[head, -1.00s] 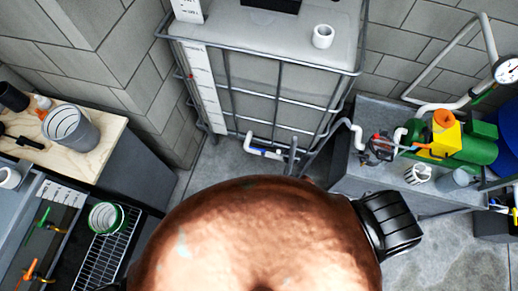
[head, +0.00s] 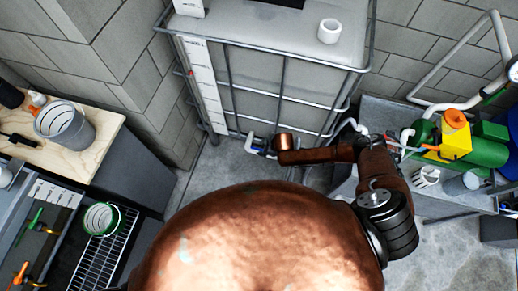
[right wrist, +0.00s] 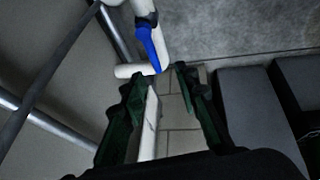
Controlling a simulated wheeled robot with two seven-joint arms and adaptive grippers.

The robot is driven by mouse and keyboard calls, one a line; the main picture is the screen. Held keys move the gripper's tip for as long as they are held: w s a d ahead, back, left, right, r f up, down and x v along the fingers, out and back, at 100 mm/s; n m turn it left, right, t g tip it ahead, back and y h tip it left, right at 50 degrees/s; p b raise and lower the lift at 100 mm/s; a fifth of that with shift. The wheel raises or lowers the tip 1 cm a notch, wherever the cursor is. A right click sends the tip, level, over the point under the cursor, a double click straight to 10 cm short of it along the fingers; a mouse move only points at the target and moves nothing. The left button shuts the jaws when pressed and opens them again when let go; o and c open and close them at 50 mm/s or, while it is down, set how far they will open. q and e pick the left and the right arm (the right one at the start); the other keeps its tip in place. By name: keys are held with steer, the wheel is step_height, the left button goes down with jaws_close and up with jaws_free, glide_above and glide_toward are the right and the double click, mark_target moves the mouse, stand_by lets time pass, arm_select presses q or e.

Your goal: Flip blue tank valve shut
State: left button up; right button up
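The blue valve handle (right wrist: 151,47) is on a white pipe (right wrist: 145,15) in the right wrist view. It lies just beyond my right gripper (right wrist: 162,74), near the gap between the two dark green fingertips. The fingers are apart with nothing visibly held, and I cannot tell whether they touch the handle. In the head view, my right arm reaches left to the valve at the foot of the caged white tank (head: 270,68). The wrist hides part of the valve there. My left gripper is not in view.
Metal cage bars surround the tank, close to the gripper. A grey bench (head: 385,115) with a yellow and green pump (head: 455,135) stands on the right. A wooden-topped bench (head: 100,135) with a grey bucket (head: 66,122) stands on the left.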

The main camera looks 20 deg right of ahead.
mark_target(258, 149)
steer(key=b+x, duration=0.1)
steer(key=x, duration=0.1)
steer(key=d+b+x, duration=0.1)
steer(key=x, duration=0.2)
steer(key=b+x, duration=0.1)
steer(key=x, duration=0.1)
steer(key=shift+w+d+f, duration=0.1)
steer(key=shift+w+f, duration=0.25)
steer(key=shift+c, duration=0.6)
jaws_close()
